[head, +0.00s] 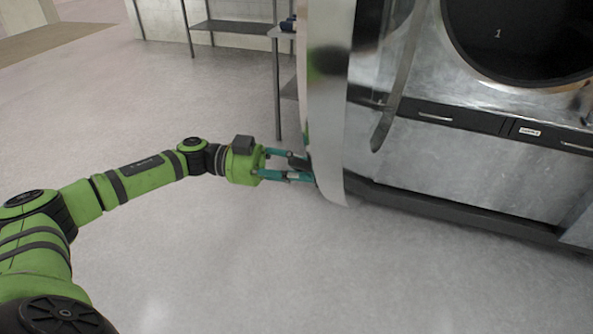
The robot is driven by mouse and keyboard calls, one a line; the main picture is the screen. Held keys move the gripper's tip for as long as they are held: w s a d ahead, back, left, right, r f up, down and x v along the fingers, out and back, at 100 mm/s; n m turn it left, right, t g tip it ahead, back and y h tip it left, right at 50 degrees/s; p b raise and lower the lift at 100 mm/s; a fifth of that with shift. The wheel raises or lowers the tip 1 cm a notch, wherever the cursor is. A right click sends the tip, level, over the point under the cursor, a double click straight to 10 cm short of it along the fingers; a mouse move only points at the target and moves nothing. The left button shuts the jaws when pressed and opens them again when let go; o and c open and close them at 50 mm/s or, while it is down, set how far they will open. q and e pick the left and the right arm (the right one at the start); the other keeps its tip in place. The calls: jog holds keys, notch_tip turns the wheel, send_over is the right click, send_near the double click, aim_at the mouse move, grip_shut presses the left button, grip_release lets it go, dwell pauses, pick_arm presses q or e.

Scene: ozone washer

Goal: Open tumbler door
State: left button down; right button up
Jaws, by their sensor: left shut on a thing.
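The tumbler door (328,125) is a tall, shiny curved metal panel, seen nearly edge-on. It stands out from the left side of the steel machine (470,150). The dark round opening (520,35), marked 1, shows uncovered at the upper right. My left gripper (306,168), with teal fingers on a green arm, is shut on the door near its lower left edge. The exact contact is partly hidden behind the fingers and the panel. My right gripper is not in view.
A curved metal strip (400,85) runs down the machine's front beside the door. A metal shelf rack (232,25) stands behind at the top. The grey floor (200,260) in front and left is clear.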

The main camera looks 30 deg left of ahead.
pick_arm(q)
jog(key=shift+f, duration=0.2)
jog(key=c, duration=1)
grip_release()
jog(key=shift+r, duration=0.1)
jog(key=shift+a, duration=0.1)
jog(key=v, duration=1.2)
jog(key=shift+w, duration=0.15)
